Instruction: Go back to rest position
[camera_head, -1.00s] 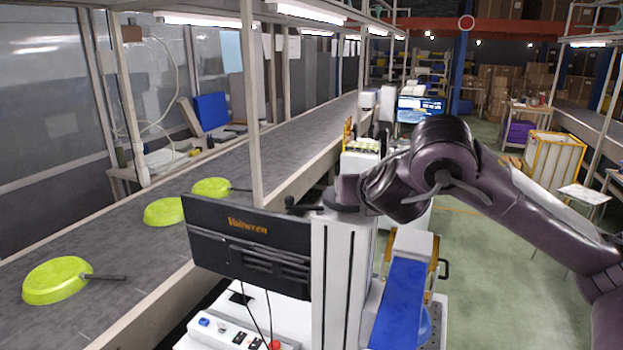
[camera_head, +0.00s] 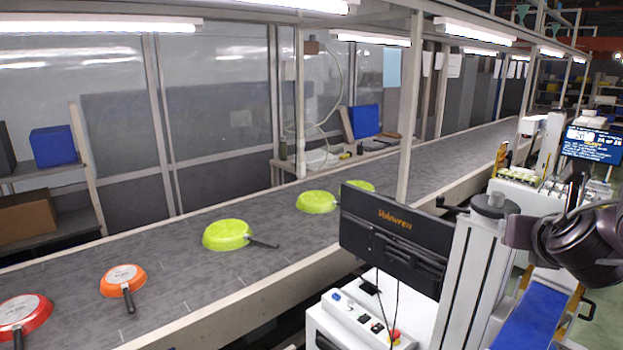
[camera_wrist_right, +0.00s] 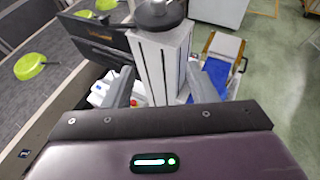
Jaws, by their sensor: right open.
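My right arm (camera_head: 585,240) shows at the right edge of the head view, beside a white column. In the right wrist view my right gripper (camera_wrist_right: 163,86) has its two fingers wide apart with nothing held between them. The white column (camera_wrist_right: 160,62) with a dark round top (camera_wrist_right: 157,12) stands just beyond the fingers. My left gripper is not in view.
The grey conveyor (camera_head: 180,280) carries green pans (camera_head: 226,235), an orange pan (camera_head: 122,279) and a red-orange pan (camera_head: 22,315). A black panel (camera_head: 395,240) and a white control box (camera_head: 345,318) stand before it. A blue surface (camera_head: 530,318) lies right of the column.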

